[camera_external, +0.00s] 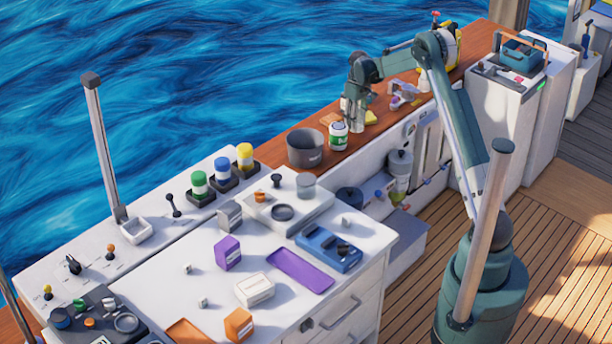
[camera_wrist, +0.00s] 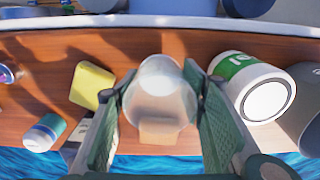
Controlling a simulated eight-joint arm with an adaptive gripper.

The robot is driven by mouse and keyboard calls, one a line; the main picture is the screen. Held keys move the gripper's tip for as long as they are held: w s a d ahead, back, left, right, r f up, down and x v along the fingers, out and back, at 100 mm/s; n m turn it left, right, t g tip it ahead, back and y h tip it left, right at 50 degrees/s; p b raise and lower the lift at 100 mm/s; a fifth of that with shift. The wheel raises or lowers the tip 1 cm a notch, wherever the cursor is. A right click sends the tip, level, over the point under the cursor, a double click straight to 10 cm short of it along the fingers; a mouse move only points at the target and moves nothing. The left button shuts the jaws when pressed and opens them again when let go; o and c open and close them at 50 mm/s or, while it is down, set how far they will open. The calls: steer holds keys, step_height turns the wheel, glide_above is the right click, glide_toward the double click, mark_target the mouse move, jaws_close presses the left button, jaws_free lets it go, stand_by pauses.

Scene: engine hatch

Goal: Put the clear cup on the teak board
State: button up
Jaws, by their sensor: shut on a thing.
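The clear cup (camera_wrist: 160,88) is a see-through, whitish vessel in the middle of the wrist view. My gripper (camera_wrist: 161,95) has a green finger on each side of it and is shut on it. In the outside view my gripper (camera_external: 355,117) points down over the brown ledge, and the cup is hard to make out there. A small light-brown board, which I take for the teak board (camera_wrist: 158,133), lies just seaward of the cup and is partly covered by it. It also shows left of my gripper in the outside view (camera_external: 329,118). I cannot tell the cup's height above the ledge.
A white and green jar (camera_external: 338,136) and a grey pot (camera_external: 305,148) stand left of my gripper. A yellow block (camera_wrist: 92,86) and a small white jar with a blue band (camera_wrist: 45,132) are on the other side. The ledge (camera_external: 385,135) is narrow, with water beyond.

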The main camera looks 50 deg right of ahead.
steer(key=shift+f, duration=1.5)
steer(key=shift+f+b, duration=0.2)
steer(key=shift+b, duration=0.1)
steer(key=o, duration=0.9)
steer(key=shift+r, duration=0.2)
step_height(320, 180, up, 12)
steer(key=shift+p, duration=1.2)
